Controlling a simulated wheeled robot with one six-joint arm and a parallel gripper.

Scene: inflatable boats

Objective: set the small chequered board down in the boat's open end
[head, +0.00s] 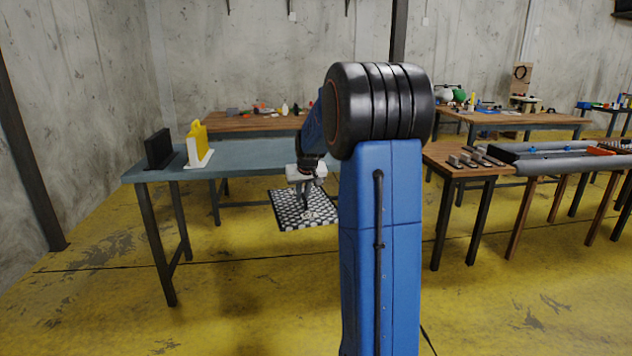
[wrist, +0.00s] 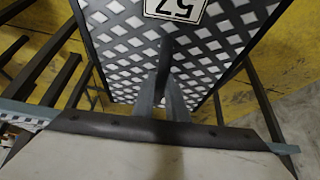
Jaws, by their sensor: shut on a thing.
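The small chequered board (head: 287,212) is black and white and hangs from my gripper (head: 308,190), in front of the blue-grey table and above the yellow floor. In the wrist view the board (wrist: 122,45) fills the upper middle, with a white label reading 57 at its top. My gripper's fingers (wrist: 166,85) are shut on the board's near part. The boat (head: 560,165), a grey inflatable with orange and blue parts, lies on stands at the right, apart from the board. Its far parts run out of the picture.
A blue-grey table (head: 235,158) stands at the left with a black upright panel (head: 158,149) and a yellow holder (head: 197,140). A wooden table (head: 455,167) with several dark parts stands between my arm and the boat. Yellow floor (head: 240,285) is open in front.

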